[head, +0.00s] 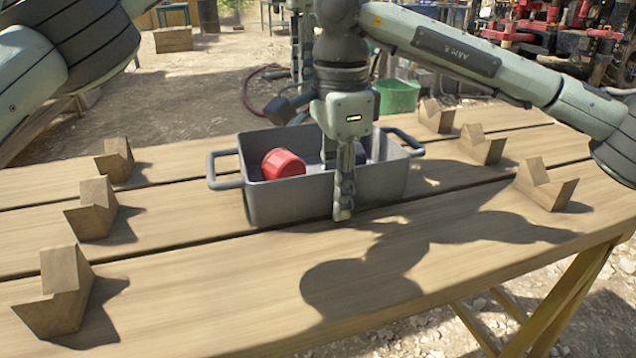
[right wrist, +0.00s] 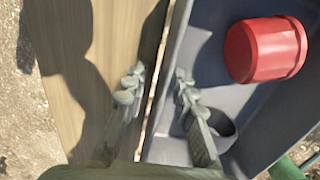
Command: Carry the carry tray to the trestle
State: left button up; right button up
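The grey carry tray (head: 283,208) stands on a plank-topped table (head: 200,270) with splayed wooden legs. It has a loop handle at each end, and its wall shows in the right wrist view (right wrist: 183,30). Inside lie a red cylinder (head: 283,164), also in the right wrist view (right wrist: 265,50), and a dark round item (right wrist: 217,127). My right gripper (head: 343,212) points down at the tray's near wall. In the right wrist view its fingers (right wrist: 158,85) are apart, one each side of that wall. My left arm shows at upper left; its gripper is out of frame. I cannot tell whether this table is the trestle.
Notched wooden blocks stand on the table, several in all, including one at left front (head: 55,300) and one at right (head: 546,187). A green tub (head: 398,96) is on the ground behind. Red machinery (head: 560,30) stands at back right.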

notch_tip(320, 180, up, 12)
jog(key=shift+f, duration=0.1)
dwell(0.5)
